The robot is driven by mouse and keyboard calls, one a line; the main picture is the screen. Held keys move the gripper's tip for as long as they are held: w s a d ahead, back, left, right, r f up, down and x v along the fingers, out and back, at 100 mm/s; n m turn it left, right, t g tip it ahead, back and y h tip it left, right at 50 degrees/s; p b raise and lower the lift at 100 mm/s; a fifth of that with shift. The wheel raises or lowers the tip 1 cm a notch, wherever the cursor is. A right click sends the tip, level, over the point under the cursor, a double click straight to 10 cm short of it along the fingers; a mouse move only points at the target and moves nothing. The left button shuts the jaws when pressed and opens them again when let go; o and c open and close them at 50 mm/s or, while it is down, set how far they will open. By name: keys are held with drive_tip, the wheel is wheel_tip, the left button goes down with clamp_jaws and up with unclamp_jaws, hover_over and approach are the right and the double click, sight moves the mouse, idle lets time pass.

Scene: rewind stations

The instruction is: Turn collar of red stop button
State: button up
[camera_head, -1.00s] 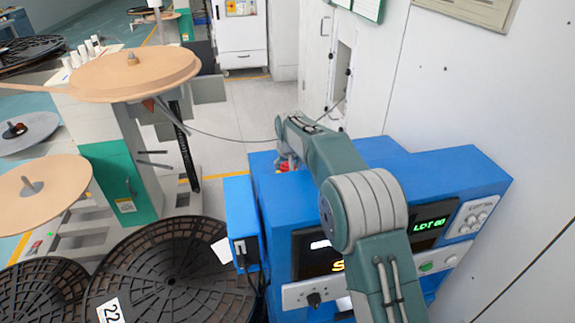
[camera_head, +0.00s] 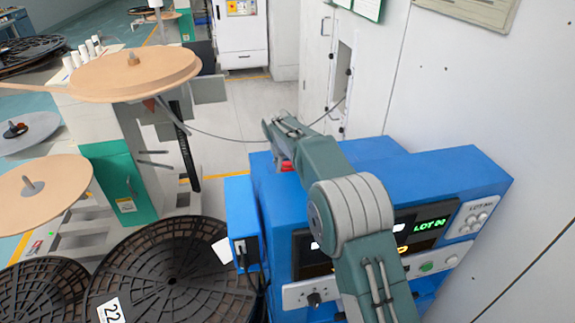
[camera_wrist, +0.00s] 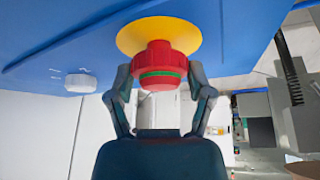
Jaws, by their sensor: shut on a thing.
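The red stop button (camera_wrist: 160,62) shows in the wrist view with its ribbed red collar, a green ring and a yellow disc (camera_wrist: 132,36) behind it on a blue panel. My gripper (camera_wrist: 161,90) has one finger on each side of the collar and is shut on it. In the head view the red button (camera_head: 287,166) is a small red patch on top of the blue machine (camera_head: 265,210), partly hidden by my arm.
Large black reels (camera_head: 170,265) lie left of the machine. A tan spool (camera_head: 135,72) stands on a rewind station, with a cable crossing to the white wall (camera_head: 470,100). Grey floor lies between them.

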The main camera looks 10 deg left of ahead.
drive_tip(key=o, duration=1.1)
drive_tip(key=shift+s+a+f, duration=0.1)
drive_tip(key=shift+f, duration=0.2)
drive_tip(key=shift+r, duration=0.1)
drive_tip(key=shift+r, duration=0.15)
drive_tip(key=shift+r, duration=0.25)
drive_tip(key=v, duration=1.1)
drive_tip(key=shift+s+a, duration=0.1)
drive_tip(key=shift+r, duration=0.1)
